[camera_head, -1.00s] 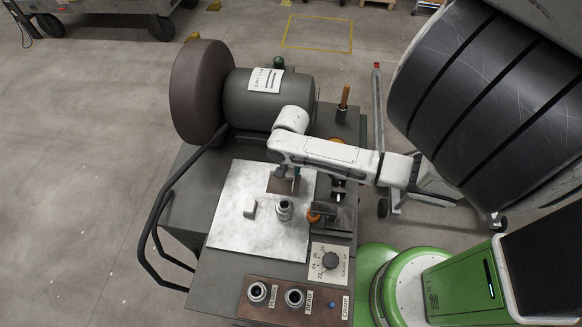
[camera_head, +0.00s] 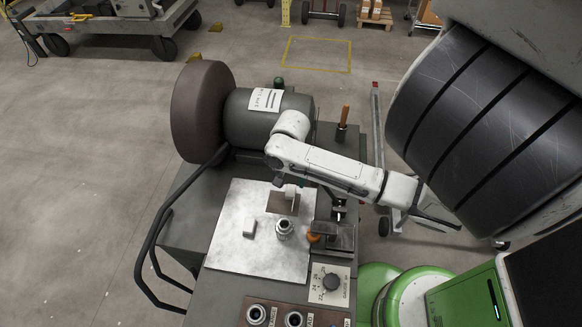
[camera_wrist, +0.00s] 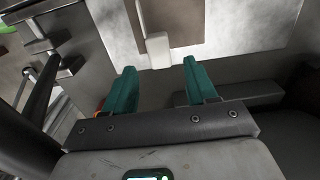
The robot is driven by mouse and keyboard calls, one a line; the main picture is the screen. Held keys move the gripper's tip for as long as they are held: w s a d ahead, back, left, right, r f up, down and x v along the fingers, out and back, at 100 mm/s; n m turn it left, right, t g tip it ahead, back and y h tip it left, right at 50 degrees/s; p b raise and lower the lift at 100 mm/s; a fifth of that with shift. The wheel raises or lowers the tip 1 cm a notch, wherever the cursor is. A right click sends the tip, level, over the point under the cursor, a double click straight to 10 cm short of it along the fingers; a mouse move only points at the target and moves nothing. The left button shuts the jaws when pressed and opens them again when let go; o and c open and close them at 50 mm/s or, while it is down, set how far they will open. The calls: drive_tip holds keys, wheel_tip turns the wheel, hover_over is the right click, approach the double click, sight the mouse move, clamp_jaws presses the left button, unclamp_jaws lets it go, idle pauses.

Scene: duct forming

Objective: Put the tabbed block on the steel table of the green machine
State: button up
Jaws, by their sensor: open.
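The bright steel table (camera_head: 225,253) of the machine carries a brown square patch (camera_head: 276,206). A small pale piece (camera_head: 291,192) shows at this patch, just below my arm, and looks like the tabbed block. In the wrist view a white block (camera_wrist: 158,50) with a thin grey strip above it stands at the patch's edge, ahead of and between my fingers, apart from both. My gripper (camera_wrist: 160,85) is open and empty, with teal fingers. In the head view it is mostly hidden by the arm. Another small white block (camera_head: 249,228) lies on the steel left of the patch.
A metal fitting (camera_head: 284,229) stands on the table right of the white block. An orange-handled clamp (camera_head: 330,236) sits at its right edge, and a dial plate (camera_head: 330,283) in front. A dark drum (camera_head: 265,122) lies behind; a bent black rail (camera_head: 147,250) runs along the left.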

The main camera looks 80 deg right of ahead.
sight(291, 189)
wheel_tip(291, 189, up, 7)
drive_tip(key=a+f+n, duration=0.1)
drive_tip(key=a+n, duration=0.2)
drive_tip(key=a, duration=0.1)
drive_tip(key=a+n, duration=0.3)
drive_tip(key=a, duration=0.1)
drive_tip(key=w+a+f+n, duration=0.1)
drive_tip(key=a+n, duration=0.3)
drive_tip(key=shift+f, duration=0.35)
drive_tip(key=w+a+r+n+t, duration=0.1)
drive_tip(key=w+a+n, duration=0.2)
drive_tip(key=a+n, duration=0.4)
drive_tip(key=a, duration=0.2)
drive_tip(key=shift+a+r+n+h, duration=0.25)
drive_tip(key=shift+a+n+h, duration=0.05)
drive_tip(key=shift+a+n, duration=0.1)
wheel_tip(291, 189, down, 5)
drive_tip(key=b, duration=0.4)
drive_tip(key=shift+a+r, duration=0.1)
